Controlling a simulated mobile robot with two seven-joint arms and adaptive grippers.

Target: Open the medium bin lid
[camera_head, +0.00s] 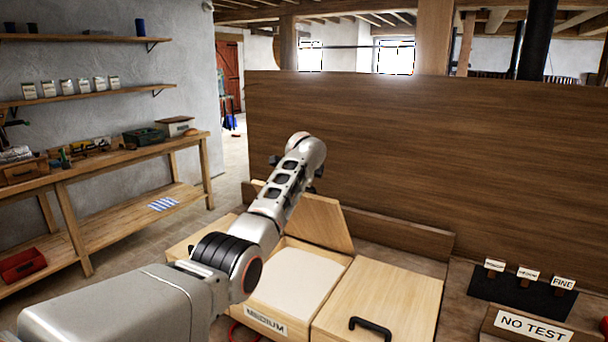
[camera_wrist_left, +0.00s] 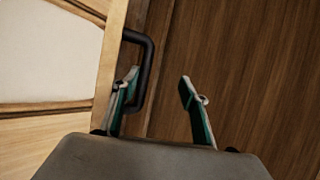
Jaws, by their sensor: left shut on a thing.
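The medium bin stands at the bottom centre of the head view, with a MEDIUM label (camera_head: 267,320) on its front. Its pale wooden lid (camera_head: 318,222) is raised and tilted back, so white contents (camera_head: 297,280) show inside. My left arm reaches over the bin to the lid; its hand hides the lid's handle in the head view. My right gripper is not in view.
A closed bin lid (camera_head: 385,300) with a black handle is to the right. A tall wooden panel (camera_head: 400,150) stands behind the bins. A NO TEST sign (camera_head: 533,326) and small label cards sit at the right. A workbench (camera_head: 125,165) lines the left wall.

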